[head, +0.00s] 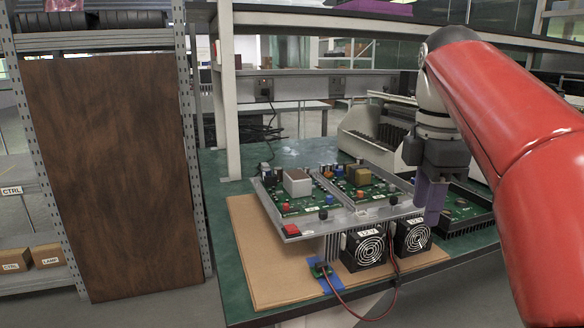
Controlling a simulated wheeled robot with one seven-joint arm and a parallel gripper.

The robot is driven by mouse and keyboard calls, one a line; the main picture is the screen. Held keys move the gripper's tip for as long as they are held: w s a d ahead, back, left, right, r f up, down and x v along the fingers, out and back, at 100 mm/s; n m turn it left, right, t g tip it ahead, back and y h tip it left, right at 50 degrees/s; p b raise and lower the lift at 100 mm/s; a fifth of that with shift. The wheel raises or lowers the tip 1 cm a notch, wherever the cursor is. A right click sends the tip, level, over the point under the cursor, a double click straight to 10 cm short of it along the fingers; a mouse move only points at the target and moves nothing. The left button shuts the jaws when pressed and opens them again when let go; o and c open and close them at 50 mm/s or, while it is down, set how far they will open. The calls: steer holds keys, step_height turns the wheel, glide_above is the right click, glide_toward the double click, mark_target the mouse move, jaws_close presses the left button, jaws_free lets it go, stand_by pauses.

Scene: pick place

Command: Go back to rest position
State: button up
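My gripper (431,197) hangs down at the right, with purple fingers at the end of my red arm. It is in front of the right end of the circuit-board assembly (336,222), near the right fan. The fingers overlap in this view, so their gap and anything between them are hidden. The assembly has two green boards in a metal frame, with fans and a heatsink below. I cannot tell whether the fingers touch it.
The assembly stands on a brown mat (262,290) on a green table (226,200). A black tray (466,212) with a green board lies to the right, partly behind my gripper. A grey bin (362,125) stands behind. A shelf with a wooden panel (110,170) is at left.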

steer(key=s+a+f+m+t, duration=0.2)
steer(key=s+f+m, duration=0.5)
steer(key=f, duration=0.4)
steer(key=s+a+f+m+t, duration=0.3)
steer(key=s+f+m, duration=0.3)
steer(key=f+m, duration=0.4)
steer(key=shift+s+f, duration=0.35)
steer(key=shift+f, duration=0.35)
steer(key=shift+a, duration=0.1)
